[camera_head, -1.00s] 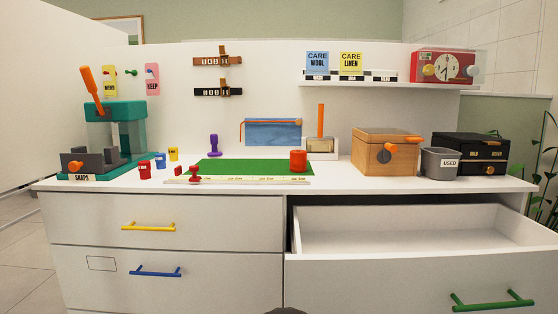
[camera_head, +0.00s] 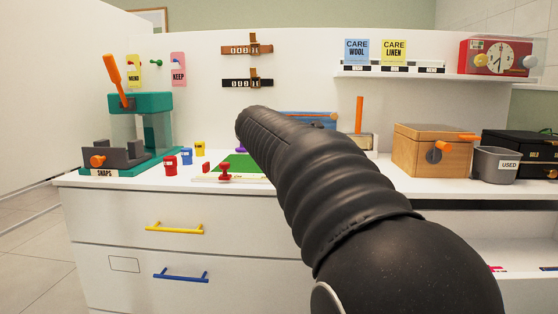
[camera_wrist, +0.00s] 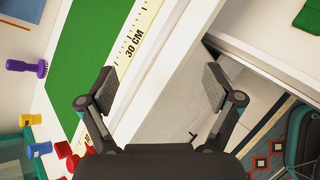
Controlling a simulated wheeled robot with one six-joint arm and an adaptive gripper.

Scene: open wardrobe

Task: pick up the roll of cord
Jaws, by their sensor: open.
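I cannot make out a roll of cord for certain in the current frames. A squat orange-red cylinder stood at the right end of the green mat (camera_head: 235,161) in the earlier head view; my arm now covers that spot. My gripper (camera_wrist: 157,90) is open and empty in the wrist view, its two dark fingers wide apart. It is above the counter's front edge, near the ruler (camera_wrist: 135,45) along the mat. The head view shows only my black arm reaching across, and the gripper itself is hidden there.
A purple knobbed piece (camera_wrist: 25,67) and small coloured pieces stand left of my gripper. A red stamp (camera_head: 225,173) is by the ruler. A wooden box (camera_head: 432,150) and a grey bin (camera_head: 497,164) stand right. The area below the right counter is partly hidden by my arm.

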